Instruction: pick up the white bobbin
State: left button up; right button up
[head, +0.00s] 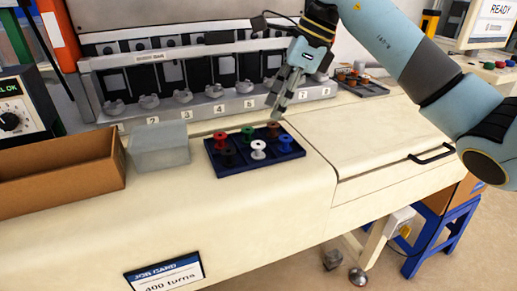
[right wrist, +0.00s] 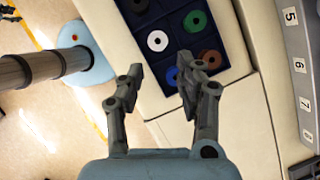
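The white bobbin (head: 258,153) stands in the front middle compartment of a dark blue tray (head: 253,168) on the bench. My left gripper is in neither view.
Red (head: 220,137), green (head: 248,132), brown (head: 273,128), black (head: 228,158) and blue (head: 285,143) bobbins share the tray. A grey translucent box (head: 158,150) and a cardboard box (head: 60,172) stand left. A numbered rack (head: 220,105) stands behind. The bench front is mostly clear.

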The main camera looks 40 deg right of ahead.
send_over(260, 144)
jog(key=s+d, duration=0.1)
jog(key=d, duration=0.1)
jog(key=f, duration=0.4)
jog(key=shift+a+f, duration=0.15)
jog(key=shift+a, duration=0.05)
jog(key=p+x, duration=0.2)
jog(key=x, duration=0.2)
jog(key=shift+s+a+f, duration=0.1)
jog(key=shift+s+f, duration=0.05)
jog(key=shift+f, duration=0.45)
jog(key=c, duration=0.6)
